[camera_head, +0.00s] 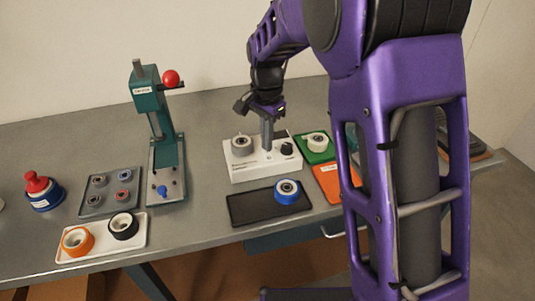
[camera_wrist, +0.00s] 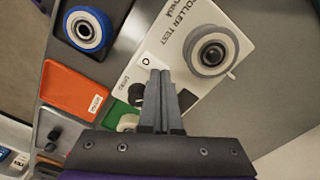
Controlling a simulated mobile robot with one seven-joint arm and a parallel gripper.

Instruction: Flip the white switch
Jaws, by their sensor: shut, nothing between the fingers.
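The white roller test box (camera_head: 264,170) stands on the grey table, with a grey roller (camera_head: 242,145) mounted on its left top and a dark knob (camera_head: 287,148) on its right. It also shows in the wrist view (camera_wrist: 175,35). My gripper (camera_head: 267,148) is shut and empty, pointing down at the middle of the box's top, between roller and knob. In the wrist view its fingertips (camera_wrist: 160,73) are right at a small white patch with a dark mark (camera_wrist: 147,60). I cannot tell whether this is the switch, or whether the fingers touch it; the fingers hide part of the panel.
A black tray (camera_head: 250,208) with a blue wheel (camera_head: 287,191) lies in front of the box. Green (camera_head: 318,157) and orange (camera_head: 335,181) trays lie to its right. A teal press (camera_head: 160,130) with a red ball stands left. My arm hides the table's right part.

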